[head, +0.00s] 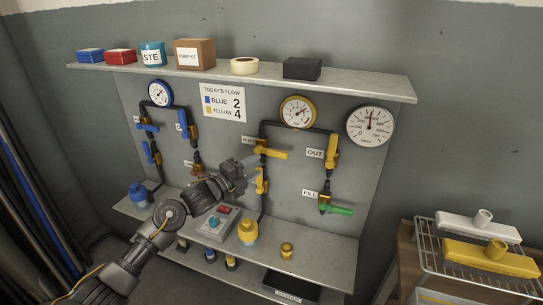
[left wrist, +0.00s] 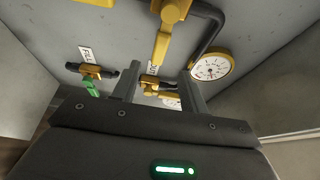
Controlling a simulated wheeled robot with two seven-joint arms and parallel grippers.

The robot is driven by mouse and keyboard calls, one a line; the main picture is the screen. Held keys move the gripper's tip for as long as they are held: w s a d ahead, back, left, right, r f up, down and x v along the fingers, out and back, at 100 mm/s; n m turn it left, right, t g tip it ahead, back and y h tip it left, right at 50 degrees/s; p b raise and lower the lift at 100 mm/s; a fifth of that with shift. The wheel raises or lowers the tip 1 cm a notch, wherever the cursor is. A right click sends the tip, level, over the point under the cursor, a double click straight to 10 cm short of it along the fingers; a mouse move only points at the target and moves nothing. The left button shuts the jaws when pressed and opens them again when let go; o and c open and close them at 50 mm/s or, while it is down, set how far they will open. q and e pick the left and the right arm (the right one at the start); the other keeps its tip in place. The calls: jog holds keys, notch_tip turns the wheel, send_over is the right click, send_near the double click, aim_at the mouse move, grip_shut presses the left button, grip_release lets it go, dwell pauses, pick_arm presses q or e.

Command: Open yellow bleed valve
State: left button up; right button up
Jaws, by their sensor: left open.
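The yellow valve with a small, partly hidden label I cannot read surely sits on the upper left of the yellow pipework; its yellow handle (head: 273,154) points right. In the left wrist view this handle (left wrist: 160,45) hangs toward the gap between the fingers. My left gripper (head: 250,161) is open and empty, just left of and below that handle; I see no contact. In the left wrist view its two fingers (left wrist: 158,88) stand apart. A second yellow valve (head: 262,182) is below, partly hidden by the gripper. My right gripper is not in view.
The OUT valve (head: 331,155) and the FILL valve's green handle (head: 341,210) are to the right. The yellow gauge (head: 298,112) is above. The upper shelf (head: 370,88) overhangs. A control box (head: 217,222) and a yellow bottle (head: 247,232) stand on the lower shelf.

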aim_at(275, 155)
pick_arm(q)
jog(key=p+x, duration=0.1)
jog(key=x, duration=0.7)
jog(key=shift+w+d+p, duration=0.2)
jog(key=shift+d+p, duration=0.1)
jog(key=shift+p, duration=0.1)
grip_shut()
